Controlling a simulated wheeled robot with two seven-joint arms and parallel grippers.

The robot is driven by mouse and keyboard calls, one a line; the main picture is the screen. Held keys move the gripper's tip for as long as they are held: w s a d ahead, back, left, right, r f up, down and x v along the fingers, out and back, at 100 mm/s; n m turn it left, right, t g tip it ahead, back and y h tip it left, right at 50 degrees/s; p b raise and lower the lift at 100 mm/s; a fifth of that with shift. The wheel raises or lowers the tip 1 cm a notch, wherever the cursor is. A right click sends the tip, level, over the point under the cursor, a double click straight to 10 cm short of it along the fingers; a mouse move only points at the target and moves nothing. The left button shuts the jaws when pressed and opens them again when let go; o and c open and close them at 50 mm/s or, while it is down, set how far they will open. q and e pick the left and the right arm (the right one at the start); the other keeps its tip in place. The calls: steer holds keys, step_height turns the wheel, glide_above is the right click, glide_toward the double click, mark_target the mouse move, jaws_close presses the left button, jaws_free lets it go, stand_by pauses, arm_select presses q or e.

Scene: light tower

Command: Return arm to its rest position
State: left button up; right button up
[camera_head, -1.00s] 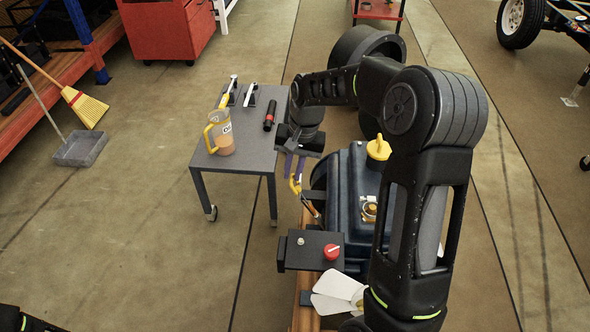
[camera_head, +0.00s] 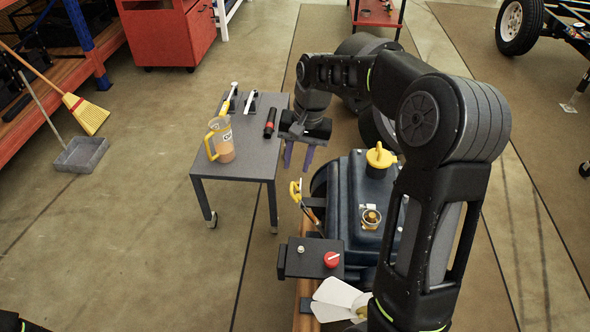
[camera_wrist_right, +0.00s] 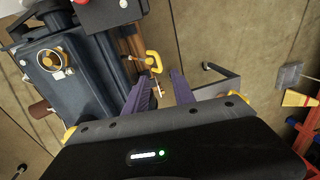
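My right gripper (camera_head: 297,158) hangs fingers down just right of the grey side table, above and behind the dark blue machine. Its two purple fingers are spread apart with nothing between them. In the right wrist view the gripper (camera_wrist_right: 160,92) also shows open and empty. My right arm reaches in from the lower right over the machine, bent at the elbow. My left gripper is not in view; only a dark piece of my body shows at the lower left corner.
The grey side table (camera_head: 248,160) bears a jug (camera_head: 221,140) and a black-red tool (camera_head: 270,122). The dark blue machine (camera_head: 345,200) has a yellow cap (camera_head: 380,157); a yellow-handled tool (camera_head: 297,190) hangs beside it. A control box with red knob (camera_head: 331,259) is in front.

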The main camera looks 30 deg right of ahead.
steer(key=shift+s+r, duration=0.1)
steer(key=shift+r, duration=0.45)
steer(key=w+a+f+n+t, duration=0.2)
steer(key=w+f+t, duration=0.15)
steer(key=w, duration=0.25)
steer(key=s+a+f+n+p, duration=0.2)
steer(key=s+a+f+p, duration=0.1)
steer(key=a+f, duration=0.8)
steer(key=s+a+f+g+y+p, duration=0.1)
steer(key=s+a, duration=0.3)
steer(key=s, duration=0.4)
steer(key=s+a+f+n+g+y+p, duration=0.1)
steer(key=s+a+f+p, duration=0.2)
steer(key=s, duration=0.6)
steer(key=s+a+f+n+g+p, duration=0.1)
steer(key=s+a+f+g+p, duration=0.1)
steer(key=s+a, duration=0.5)
step_height(320, 180, down, 2)
steer(key=shift+s+f+y+p, duration=0.2)
steer(key=shift+s+y+p, duration=0.25)
steer(key=shift+s, duration=0.45)
